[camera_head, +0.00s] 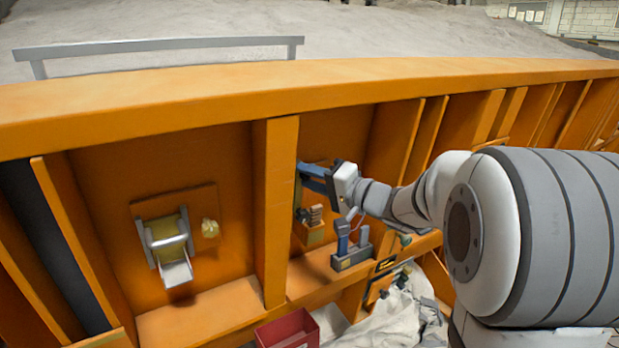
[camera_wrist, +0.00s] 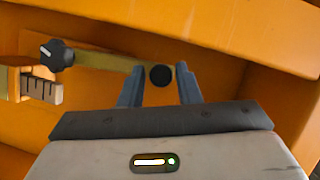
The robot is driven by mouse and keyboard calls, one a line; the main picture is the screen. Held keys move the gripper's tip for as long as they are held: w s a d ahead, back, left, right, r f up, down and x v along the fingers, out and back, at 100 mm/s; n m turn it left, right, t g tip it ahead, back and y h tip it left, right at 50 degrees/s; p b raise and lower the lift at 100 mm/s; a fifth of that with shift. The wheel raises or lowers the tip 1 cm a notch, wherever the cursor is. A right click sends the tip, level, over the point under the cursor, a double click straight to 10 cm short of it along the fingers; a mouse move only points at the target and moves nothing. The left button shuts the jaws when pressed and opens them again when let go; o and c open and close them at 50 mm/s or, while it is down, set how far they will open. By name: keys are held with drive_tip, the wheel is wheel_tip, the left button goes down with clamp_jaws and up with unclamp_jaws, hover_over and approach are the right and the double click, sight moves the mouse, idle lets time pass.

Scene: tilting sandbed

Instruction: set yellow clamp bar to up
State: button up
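In the wrist view, the yellow clamp bar (camera_wrist: 105,61) is a dull yellow strip across an orange panel. A black knob with a white mark (camera_wrist: 60,54) is at its left end and a round black knob (camera_wrist: 160,75) at its right end. My gripper (camera_wrist: 159,82) is open, with the round knob showing between its fingers and gaps on both sides. I cannot tell how deep the knob sits between them. In the head view, my gripper (camera_head: 309,178) is at the recessed panel right of an upright orange post; the bar is not clearly visible there.
In the head view, a blue-grey lever device (camera_head: 350,250) stands below my gripper. A bracket with a white flap (camera_head: 175,270) and a red bin (camera_head: 288,331) are further left and below.

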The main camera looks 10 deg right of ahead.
drive_tip(key=v, duration=0.7)
drive_tip(key=shift+s+d+b, duration=0.25)
drive_tip(key=shift+s+b, duration=0.1)
drive_tip(key=s+d+f+m+h, duration=0.1)
drive_tip(key=s+d+f+h, duration=0.35)
drive_tip(key=h, duration=1.05)
drive_tip(key=s+a+f+n+g+y, duration=0.1)
drive_tip(key=s+a+f+n+g, duration=0.2)
drive_tip(key=s, duration=0.6)
drive_tip(key=s+a+f+n+g+y, duration=0.1)
drive_tip(key=s+a+f+n+g, duration=0.2)
drive_tip(key=s+f+g, duration=0.4)
wheel_tip(320, 180, down, 3)
drive_tip(key=shift+s, duration=1.15)
